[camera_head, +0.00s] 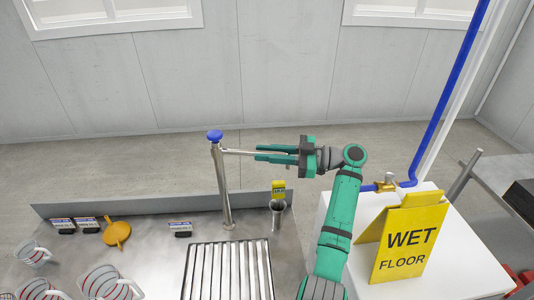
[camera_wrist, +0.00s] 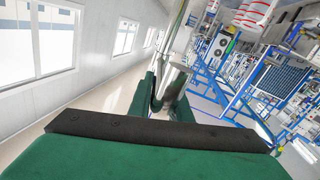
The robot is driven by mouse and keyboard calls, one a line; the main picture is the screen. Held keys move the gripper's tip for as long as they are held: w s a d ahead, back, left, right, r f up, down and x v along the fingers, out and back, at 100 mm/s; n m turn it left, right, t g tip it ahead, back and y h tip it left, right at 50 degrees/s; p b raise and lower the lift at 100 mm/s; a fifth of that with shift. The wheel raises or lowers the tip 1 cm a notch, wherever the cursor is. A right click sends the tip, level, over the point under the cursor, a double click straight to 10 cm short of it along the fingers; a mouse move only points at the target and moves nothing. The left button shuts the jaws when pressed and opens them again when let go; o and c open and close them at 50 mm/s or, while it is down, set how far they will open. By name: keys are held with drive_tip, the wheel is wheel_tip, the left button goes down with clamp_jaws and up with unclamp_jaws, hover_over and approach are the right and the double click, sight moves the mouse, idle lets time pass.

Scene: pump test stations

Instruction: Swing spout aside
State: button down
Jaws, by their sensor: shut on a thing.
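The steel post (camera_head: 221,190) stands upright at the back of the steel bench and has a blue knob (camera_head: 215,136) on top. The thin metal spout (camera_head: 238,152) runs sideways from the upper post to the right. My gripper (camera_head: 260,153) comes from the right, and its green fingers are shut on the spout's outer part, a little off the post. The fingers hide the spout's far end. In the wrist view, the metal tube of the spout (camera_wrist: 171,84) shows between my fingers.
A slatted grate (camera_head: 228,270) lies in the bench. A metal cup (camera_head: 278,215) with a yellow tag stands right of the post. An orange funnel (camera_head: 117,233), dark labelled blocks and striped jugs are left. A yellow wet floor sign (camera_head: 408,243) stands on the white cabinet at right.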

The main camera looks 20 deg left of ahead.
drive_tip(key=shift+s+a+f, duration=0.1)
drive_tip(key=shift+a, duration=0.05)
drive_tip(key=c, duration=1.7)
unclamp_jaws()
drive_tip(key=shift+o, duration=0.2)
drive_tip(key=shift+r, duration=0.2)
wheel_tip(320, 180, up, 3)
drive_tip(key=shift+s+r, duration=0.15)
drive_tip(key=s+d+r, duration=0.4)
drive_tip(key=s+r, duration=0.5)
drive_tip(key=s, duration=0.3)
drive_tip(key=shift+s+d+r, duration=0.15)
drive_tip(key=shift+s+d, duration=0.2)
